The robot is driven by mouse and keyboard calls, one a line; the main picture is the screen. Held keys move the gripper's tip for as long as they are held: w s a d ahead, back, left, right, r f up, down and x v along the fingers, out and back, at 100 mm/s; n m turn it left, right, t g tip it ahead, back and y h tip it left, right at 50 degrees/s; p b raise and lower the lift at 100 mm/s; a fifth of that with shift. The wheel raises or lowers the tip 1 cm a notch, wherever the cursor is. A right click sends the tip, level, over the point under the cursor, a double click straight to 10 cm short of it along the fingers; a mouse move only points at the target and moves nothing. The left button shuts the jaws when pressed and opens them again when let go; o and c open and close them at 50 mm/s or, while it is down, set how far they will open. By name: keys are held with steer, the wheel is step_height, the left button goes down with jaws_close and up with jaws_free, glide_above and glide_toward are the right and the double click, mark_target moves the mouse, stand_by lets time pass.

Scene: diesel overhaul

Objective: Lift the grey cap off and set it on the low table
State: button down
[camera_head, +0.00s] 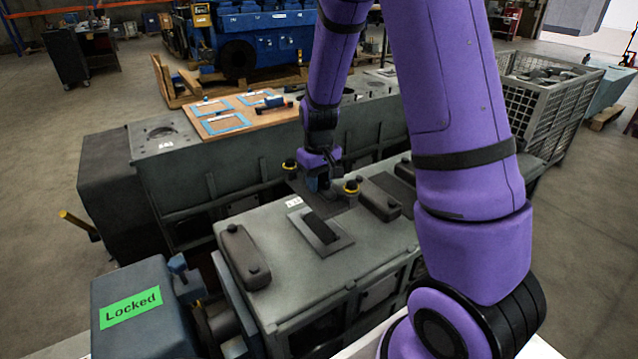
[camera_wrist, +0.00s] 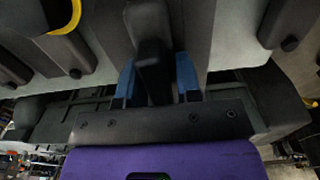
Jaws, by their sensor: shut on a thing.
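My gripper (camera_head: 319,184) is over the middle of the grey engine top (camera_head: 285,240), between two yellow-ringed posts. In the wrist view, its blue fingers (camera_wrist: 156,82) are shut on a dark grey cap (camera_wrist: 150,25), gripping its narrow raised part. In the head view my gripper mostly hides this cap, and I cannot tell if it is clear of the engine. No surface in view is clearly the low table.
Rounded grey covers (camera_head: 243,256) stand along the engine top, near yellow-ringed posts (camera_head: 351,187). Behind is a long grey block with a wooden board (camera_head: 243,120) bearing blue-edged sheets. A wire crate (camera_head: 545,105) stands at right. A green "Locked" label (camera_head: 131,307) is at lower left.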

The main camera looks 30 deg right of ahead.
steer(key=shift+r, duration=0.2)
steer(key=shift+r, duration=1.4)
